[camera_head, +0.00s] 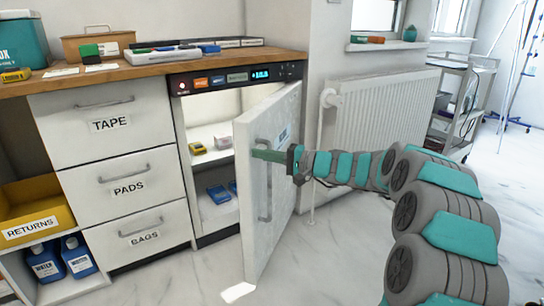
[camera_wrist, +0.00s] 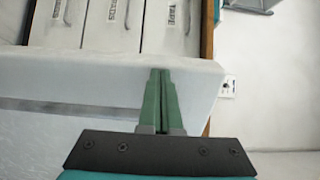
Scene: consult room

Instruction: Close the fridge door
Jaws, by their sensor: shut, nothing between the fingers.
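The white fridge door (camera_head: 257,215) stands part open, swung out to the right, with a long vertical grey handle on its outer face. The fridge (camera_head: 234,78) is built in under the wooden counter, with a control strip and lit display on top. Its shelves show small yellow, pink and blue items. My gripper (camera_head: 262,155) is shut and empty at the outer face of the door, near the upper handle. Contact is hard to tell. In the wrist view the green fingers (camera_wrist: 160,75) are together, over the pale door (camera_wrist: 60,80).
Drawers labelled TAPE (camera_head: 110,124), PADS and BAGS stand left of the fridge. A white radiator (camera_head: 383,122) is on the wall to the right, behind my arm. A metal cart (camera_head: 462,100) stands further right. The floor before the door is clear.

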